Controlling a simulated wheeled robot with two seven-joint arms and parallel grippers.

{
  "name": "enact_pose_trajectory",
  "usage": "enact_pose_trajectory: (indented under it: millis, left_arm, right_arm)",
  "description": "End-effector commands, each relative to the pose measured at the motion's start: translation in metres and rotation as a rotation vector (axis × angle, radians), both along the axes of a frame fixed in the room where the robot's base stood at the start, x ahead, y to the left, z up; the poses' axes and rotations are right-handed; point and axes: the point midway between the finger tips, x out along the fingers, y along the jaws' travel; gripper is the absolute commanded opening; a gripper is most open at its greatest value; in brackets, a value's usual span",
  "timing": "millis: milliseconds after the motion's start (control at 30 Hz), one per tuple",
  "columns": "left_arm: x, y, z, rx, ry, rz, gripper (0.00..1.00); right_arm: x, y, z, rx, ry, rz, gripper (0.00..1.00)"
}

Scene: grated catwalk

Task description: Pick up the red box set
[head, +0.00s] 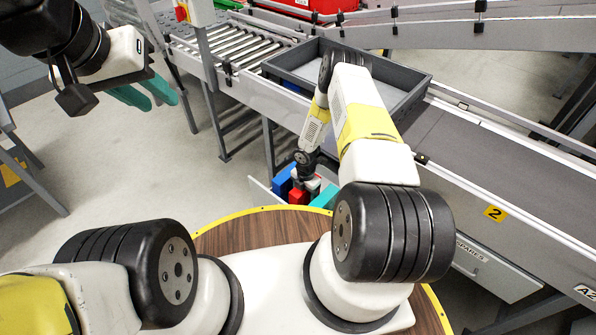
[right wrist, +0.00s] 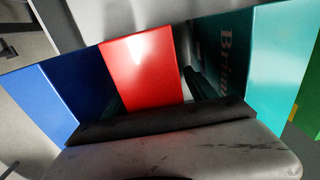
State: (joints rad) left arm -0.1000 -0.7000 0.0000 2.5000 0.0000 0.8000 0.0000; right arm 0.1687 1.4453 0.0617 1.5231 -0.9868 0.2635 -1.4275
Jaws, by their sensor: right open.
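The red box (head: 299,196) stands low beside the conveyor, between a blue box (head: 283,181) and a teal box (head: 325,196). In the right wrist view, the red box (right wrist: 142,68) is in the middle of the row, its top lit. My right gripper (head: 305,182) is open and reaches down at the red box; it partly hides the box in the head view. I cannot tell whether its fingers touch the box. My left gripper (head: 145,95) hangs over the floor at the upper left, with its teal fingers apart and empty.
The blue box (right wrist: 70,95) and teal box (right wrist: 280,60) flank the red one closely. A pale panel edge (head: 263,197) lies left of the boxes. A grey tray (head: 415,90) sits on the conveyor above, beside my right arm. The floor (head: 120,170) at left is clear.

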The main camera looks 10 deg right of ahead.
Motion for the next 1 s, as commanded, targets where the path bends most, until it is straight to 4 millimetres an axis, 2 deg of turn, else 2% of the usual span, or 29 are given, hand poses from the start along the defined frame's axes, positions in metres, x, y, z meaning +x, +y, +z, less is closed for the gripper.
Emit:
enact_pose_trajectory:
  millis: [100,433,767,867,1000]
  left_arm:
    - [0.0,0.0,0.0,0.0,0.0,0.0,0.33]
    - [0.0,0.0,0.0,0.0,0.0,0.0,0.33]
    - [0.0,0.0,0.0,0.0,0.0,0.0,0.33]
    - [0.0,0.0,0.0,0.0,0.0,0.0,0.33]
    - [0.0,0.0,0.0,0.0,0.0,0.0,0.33]
  right_arm:
    - [0.0,0.0,0.0,0.0,0.0,0.0,0.64]
    - [0.0,0.0,0.001,0.0,0.0,0.0,0.0]
    - [0.001,0.0,0.002,0.0,-0.001,0.0,0.0]
    - [0.002,0.0,0.01,0.0,-0.004,0.0,0.0]
    - [0.002,0.0,0.034,-0.001,-0.004,0.0,0.0]
